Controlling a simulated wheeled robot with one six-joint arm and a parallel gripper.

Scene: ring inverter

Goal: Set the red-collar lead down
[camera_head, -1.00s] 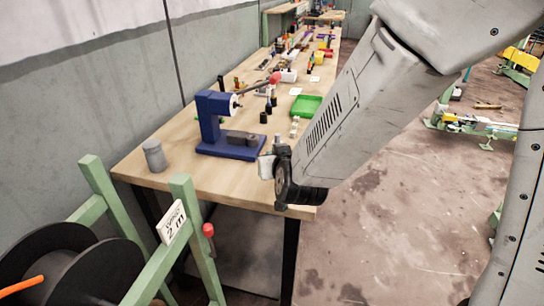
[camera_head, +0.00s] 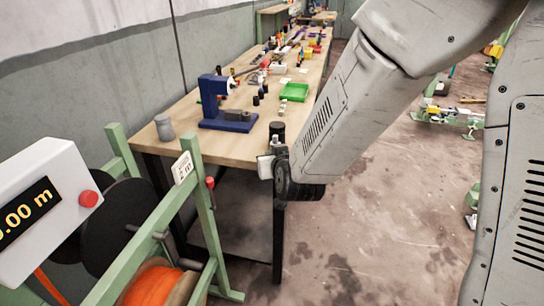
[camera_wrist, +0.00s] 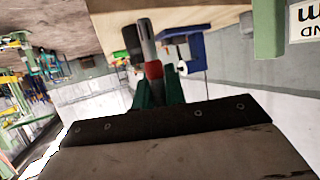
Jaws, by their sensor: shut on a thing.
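In the wrist view, the red-collar lead (camera_wrist: 147,41) is a grey rod with a red band. It stands up between the green fingers of my gripper (camera_wrist: 158,92), which is shut on it. The band sits just beyond the fingertips. A dark cylinder shows right beside the rod; I cannot tell whether they touch. In the head view, my wrist is at the near right corner of the wooden bench (camera_head: 235,150).
A blue press (camera_head: 212,100) and a grey cup (camera_head: 165,127) stand on the bench. A green tray (camera_head: 294,92) and several small items lie farther back. A green spool rack (camera_head: 205,215) and a white length display (camera_head: 45,205) are at the near left. Floor right of the bench is open.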

